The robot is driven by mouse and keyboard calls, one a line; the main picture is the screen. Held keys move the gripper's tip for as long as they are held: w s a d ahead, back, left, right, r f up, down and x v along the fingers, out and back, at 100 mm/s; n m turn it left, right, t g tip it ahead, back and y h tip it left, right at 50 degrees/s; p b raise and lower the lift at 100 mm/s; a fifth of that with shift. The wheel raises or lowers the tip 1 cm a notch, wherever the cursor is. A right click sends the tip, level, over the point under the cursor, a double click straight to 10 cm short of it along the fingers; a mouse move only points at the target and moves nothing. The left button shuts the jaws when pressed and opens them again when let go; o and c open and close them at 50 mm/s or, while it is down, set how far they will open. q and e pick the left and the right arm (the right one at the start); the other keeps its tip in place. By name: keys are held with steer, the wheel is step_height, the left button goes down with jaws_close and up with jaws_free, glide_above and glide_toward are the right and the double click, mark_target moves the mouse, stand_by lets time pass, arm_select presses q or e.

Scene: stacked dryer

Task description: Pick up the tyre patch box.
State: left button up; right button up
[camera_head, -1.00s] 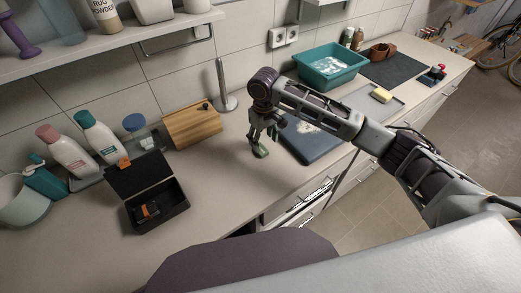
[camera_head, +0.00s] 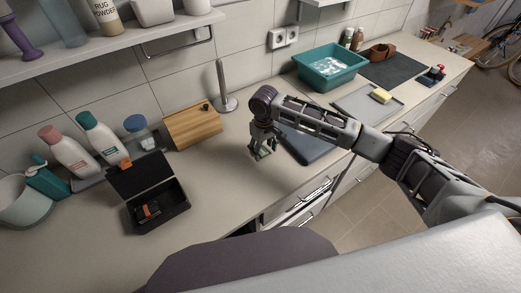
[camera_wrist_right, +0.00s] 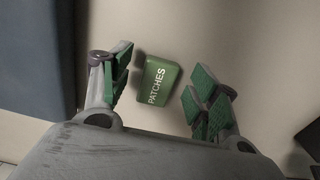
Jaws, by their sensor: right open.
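The tyre patch box is a small green box (camera_wrist_right: 158,82) marked PATCHES, lying on the pale worktop in the right wrist view. My right gripper (camera_wrist_right: 161,72) is open, with one green-padded finger on each side of the box. Narrow gaps show beside the box, so it does not look gripped. In the head view my right gripper (camera_head: 262,151) points down low over the worktop, left of the dark blue board; its fingers mostly hide the box there. My left gripper is not in view.
The dark blue board (camera_head: 310,149) lies right beside the gripper. A wooden box (camera_head: 193,125) and a metal post (camera_head: 224,88) stand behind. An open black case (camera_head: 174,215) and bottles (camera_head: 69,154) are at left. Worktop between case and gripper is clear.

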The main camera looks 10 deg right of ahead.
mark_target(263, 152)
steer(key=shift+f, duration=0.5)
steer(key=c, duration=0.9)
steer(key=shift+c, duration=0.2)
steer(key=shift+r, duration=0.2)
step_height(263, 152, up, 10)
steer(key=shift+f+b, duration=0.15)
steer(key=shift+b, duration=0.3)
